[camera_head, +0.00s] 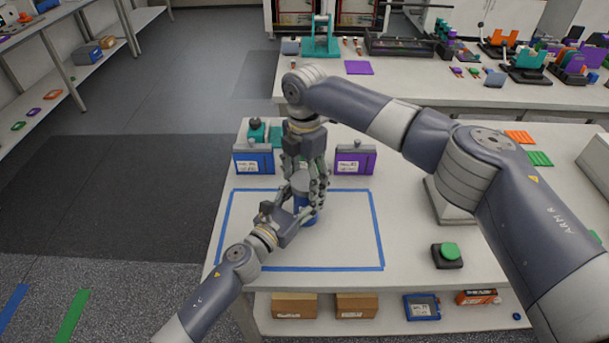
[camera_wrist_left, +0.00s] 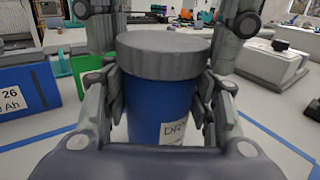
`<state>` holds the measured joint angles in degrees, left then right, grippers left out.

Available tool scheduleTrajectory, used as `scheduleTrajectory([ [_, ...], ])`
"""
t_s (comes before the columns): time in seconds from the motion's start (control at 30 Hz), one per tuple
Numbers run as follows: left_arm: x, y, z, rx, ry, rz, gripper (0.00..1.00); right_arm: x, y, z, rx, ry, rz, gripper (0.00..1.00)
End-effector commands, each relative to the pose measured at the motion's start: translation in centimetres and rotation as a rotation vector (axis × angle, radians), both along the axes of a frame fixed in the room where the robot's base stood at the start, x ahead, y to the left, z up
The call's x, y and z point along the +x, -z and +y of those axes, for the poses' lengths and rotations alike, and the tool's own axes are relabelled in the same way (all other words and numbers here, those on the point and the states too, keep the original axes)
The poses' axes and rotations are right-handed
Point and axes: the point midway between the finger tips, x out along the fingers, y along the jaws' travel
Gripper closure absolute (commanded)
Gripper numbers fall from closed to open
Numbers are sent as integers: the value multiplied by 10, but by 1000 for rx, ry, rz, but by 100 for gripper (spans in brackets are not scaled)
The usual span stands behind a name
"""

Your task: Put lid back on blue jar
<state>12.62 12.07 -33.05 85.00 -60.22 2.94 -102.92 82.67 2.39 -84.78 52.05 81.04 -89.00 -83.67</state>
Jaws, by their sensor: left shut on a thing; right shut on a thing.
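The blue jar (camera_head: 304,209) stands upright inside the blue taped square on the table, mostly hidden by grippers in the head view. It is clear in the left wrist view (camera_wrist_left: 150,108), with a white label partly reading "DRY". My left gripper (camera_head: 302,204) is shut around the jar's body from the lower left. The grey lid (camera_wrist_left: 165,52) lies level over the jar's mouth, with no gap showing; whether it is fully seated I cannot tell. My right gripper (camera_head: 304,181) reaches down from above, shut on the lid, its fingers on either side of it.
A blue battery block (camera_head: 253,161) and a purple one (camera_head: 355,160) stand just behind the tape square (camera_head: 377,238). A black box with a green button (camera_head: 447,252) sits at the right. The table inside the square is otherwise clear.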

Motion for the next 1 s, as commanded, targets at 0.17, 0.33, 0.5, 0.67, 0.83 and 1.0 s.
scheduleTrajectory([
  [0.17,0,0,0,-1,1,-1,92,0,5,0,-1,0,2,55],
  [0.33,0,-1,-1,-1,2,-2,92,-1,9,-1,-1,1,4,58],
  [0.5,-1,-1,-1,-2,3,-3,92,-1,11,-1,-3,1,5,62],
  [0.67,-1,-2,-2,-3,5,-4,92,-1,12,-1,-4,1,6,62],
  [0.83,-1,-2,-2,-3,5,-5,92,-1,12,-2,-5,1,5,62],
  [1.0,-1,-3,-2,-3,6,-5,92,-1,8,-1,-4,1,4,63],
])
